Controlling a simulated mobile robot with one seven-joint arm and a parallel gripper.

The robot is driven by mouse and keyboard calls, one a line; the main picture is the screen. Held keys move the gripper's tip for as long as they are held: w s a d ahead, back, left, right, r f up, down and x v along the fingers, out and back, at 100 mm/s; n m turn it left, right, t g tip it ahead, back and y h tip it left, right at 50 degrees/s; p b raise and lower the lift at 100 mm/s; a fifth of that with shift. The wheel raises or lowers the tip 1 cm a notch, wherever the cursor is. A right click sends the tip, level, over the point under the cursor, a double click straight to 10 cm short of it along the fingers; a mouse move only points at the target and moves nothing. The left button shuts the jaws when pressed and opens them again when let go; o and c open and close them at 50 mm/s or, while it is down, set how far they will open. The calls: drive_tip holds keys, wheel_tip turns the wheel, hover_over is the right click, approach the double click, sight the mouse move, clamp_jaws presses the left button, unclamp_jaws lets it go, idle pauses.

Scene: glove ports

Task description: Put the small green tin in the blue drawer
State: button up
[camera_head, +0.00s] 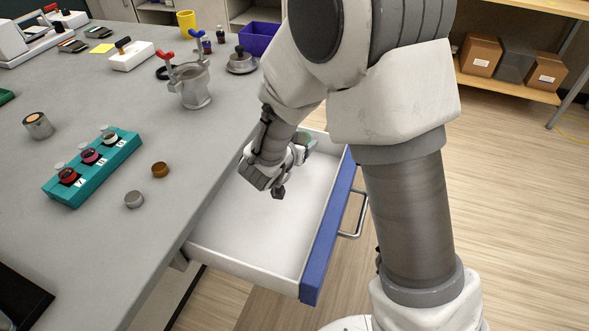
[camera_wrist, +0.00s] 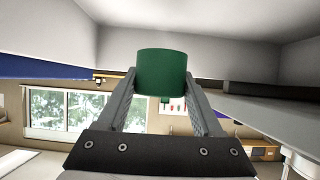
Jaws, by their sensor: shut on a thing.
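The small green tin (camera_wrist: 162,72) is between the two fingers of my gripper (camera_wrist: 163,92) in the wrist view, gripped near their tips. In the head view a bit of its green (camera_head: 307,138) shows at the far end of my gripper (camera_head: 301,150), mostly hidden by the hand. The blue drawer (camera_head: 326,235) is pulled open at the table's right side, with a blue front and white inside. My gripper is at the drawer's far part, over or within its walls. I cannot tell whether the tin touches the drawer floor. The near part of the drawer is empty.
The grey table (camera_head: 110,165) borders the drawer on the left. A handle (camera_head: 355,213) projects from the drawer front.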

sight(297, 173)
drive_tip(key=shift+s+a+f, duration=0.15)
drive_tip(key=shift+s+f, duration=0.25)
drive_tip(key=shift+s, duration=0.15)
drive_tip(key=shift+s+a+f, duration=0.15)
drive_tip(key=shift+s+f, duration=0.2)
drive_tip(key=shift+s, duration=0.2)
drive_tip(key=shift+f+b, duration=1.05)
drive_tip(key=shift+f, duration=0.8)
drive_tip(key=shift+f, duration=0.2)
drive_tip(key=o, duration=1.4)
drive_tip(key=shift+r, duration=0.1)
